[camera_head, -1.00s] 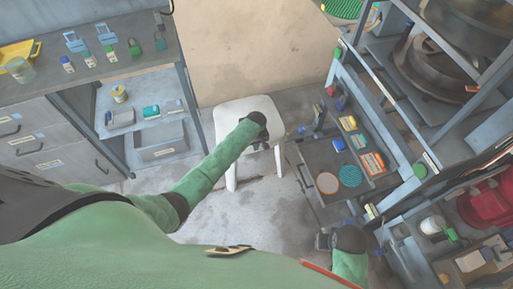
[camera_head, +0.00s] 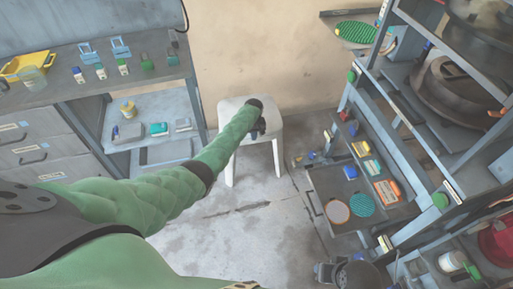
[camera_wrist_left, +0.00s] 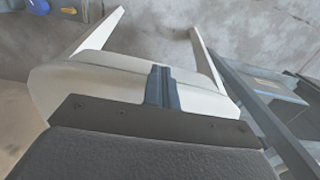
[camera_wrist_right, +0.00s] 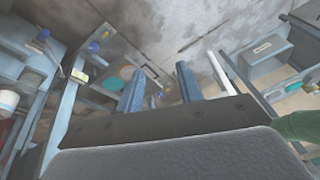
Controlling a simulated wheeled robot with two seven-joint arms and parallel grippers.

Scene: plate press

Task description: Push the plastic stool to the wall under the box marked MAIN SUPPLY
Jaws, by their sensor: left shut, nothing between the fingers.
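The white plastic stool (camera_head: 234,106) stands upright on the floor near the beige wall, between the workbench and the shelving. My left gripper (camera_head: 261,126) is at the stool's seat with the arm stretched out. In the left wrist view its fingers (camera_wrist_left: 161,88) are together with nothing between them, in front of the seat (camera_wrist_left: 100,78); I cannot tell if they touch it. My right gripper (camera_head: 325,272) is low in the head view, away from the stool; the right wrist view shows its fingers (camera_wrist_right: 159,88) apart and empty. No box marked MAIN SUPPLY is visible.
The grey workbench (camera_head: 110,88) with drawers stands left of the stool. The shelving (camera_head: 415,150) and a low tray (camera_head: 315,186) of small goods stand right. The wall (camera_head: 262,50) is behind the stool. Bare floor (camera_head: 255,225) lies in front.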

